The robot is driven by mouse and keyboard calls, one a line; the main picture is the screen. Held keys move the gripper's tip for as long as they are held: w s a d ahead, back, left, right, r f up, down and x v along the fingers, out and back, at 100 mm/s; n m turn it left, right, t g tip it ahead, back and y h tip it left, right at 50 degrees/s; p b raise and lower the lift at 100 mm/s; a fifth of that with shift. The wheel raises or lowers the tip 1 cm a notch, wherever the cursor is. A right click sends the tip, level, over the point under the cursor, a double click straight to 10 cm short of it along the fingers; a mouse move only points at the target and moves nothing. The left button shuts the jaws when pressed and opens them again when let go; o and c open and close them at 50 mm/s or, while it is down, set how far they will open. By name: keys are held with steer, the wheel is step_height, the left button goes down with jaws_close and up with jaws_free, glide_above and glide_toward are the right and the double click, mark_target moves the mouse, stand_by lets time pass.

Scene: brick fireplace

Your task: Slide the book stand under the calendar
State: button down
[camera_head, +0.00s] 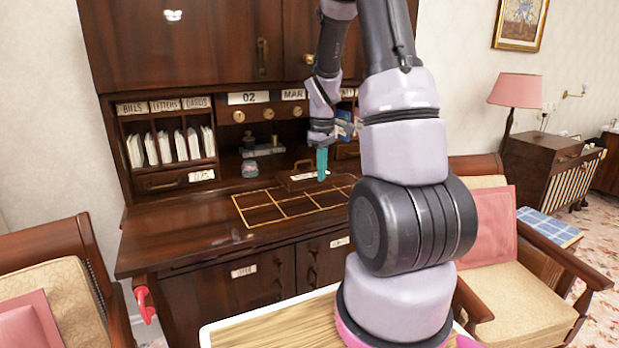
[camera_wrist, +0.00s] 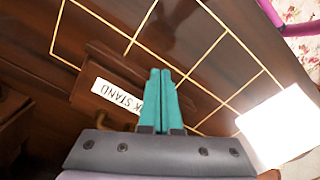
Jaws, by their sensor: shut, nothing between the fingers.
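The book stand (camera_head: 296,184) is a low dark wooden piece with a handle on top and a white label on its front. It sits at the back of the desk top, and its label, partly reading "STAND", shows in the wrist view (camera_wrist: 112,96). The calendar (camera_head: 249,98) shows white "02" and "MAR" cards on the hutch, above and behind the stand. My gripper (camera_head: 322,178) has teal fingers, shut and empty, pointing down over the stand's right part.
Yellow-lined rectangles (camera_head: 270,210) cover the desk top in front of the stand. Letter slots (camera_head: 170,145) fill the hutch's left side. Chairs flank the desk.

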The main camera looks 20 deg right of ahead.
mark_target(321, 191)
steer(key=shift+f, duration=1.6)
